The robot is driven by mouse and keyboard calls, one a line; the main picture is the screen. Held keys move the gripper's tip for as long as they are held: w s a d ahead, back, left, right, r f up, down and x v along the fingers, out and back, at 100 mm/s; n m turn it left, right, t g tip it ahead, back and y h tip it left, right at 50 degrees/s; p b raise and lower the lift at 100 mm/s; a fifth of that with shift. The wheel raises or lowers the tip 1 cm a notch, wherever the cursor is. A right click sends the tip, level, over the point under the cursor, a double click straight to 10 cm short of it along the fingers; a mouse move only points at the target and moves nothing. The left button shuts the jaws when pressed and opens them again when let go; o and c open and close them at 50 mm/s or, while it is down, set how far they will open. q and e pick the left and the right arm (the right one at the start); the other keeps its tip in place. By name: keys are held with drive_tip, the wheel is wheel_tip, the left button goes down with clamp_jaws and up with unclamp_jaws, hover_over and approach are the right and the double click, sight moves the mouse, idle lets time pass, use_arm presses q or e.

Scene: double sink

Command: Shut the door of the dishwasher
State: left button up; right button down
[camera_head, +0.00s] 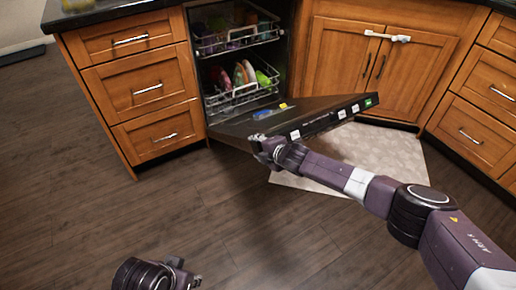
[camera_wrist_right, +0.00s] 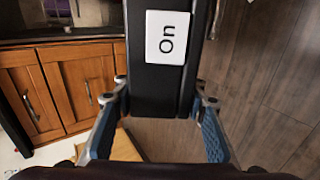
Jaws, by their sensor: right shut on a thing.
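The dishwasher door (camera_head: 315,108) is open and folded down, slanting outward from the dishwasher with its dark inner face up. Its control edge carries white labels, one reading "On". My right gripper (camera_head: 266,150) is at the near left corner of this door edge. In the right wrist view the blue-padded fingers of the gripper (camera_wrist_right: 162,98) straddle the black door edge (camera_wrist_right: 152,90), shut on it. My left gripper (camera_head: 182,274) shows only partly at the bottom of the head view, low over the floor, away from the door; its jaw state is unclear.
Inside the dishwasher, the upper rack (camera_head: 235,40) and lower rack (camera_head: 238,98) hold colourful dishes and sit within the cavity. Wooden drawers (camera_head: 146,88) stand left, cabinet doors (camera_head: 337,60) right. A pale mat (camera_head: 385,150) lies below. The floor in front is clear.

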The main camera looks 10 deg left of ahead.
drive_tip(key=shift+w+r, duration=0.15)
drive_tip(key=shift+r, duration=0.05)
idle(0.3)
drive_tip(key=c, duration=1.2)
unclamp_jaws()
drive_tip(key=shift+f, duration=0.1)
drive_tip(key=shift+v, duration=6.05)
drive_tip(key=shift+a, duration=0.1)
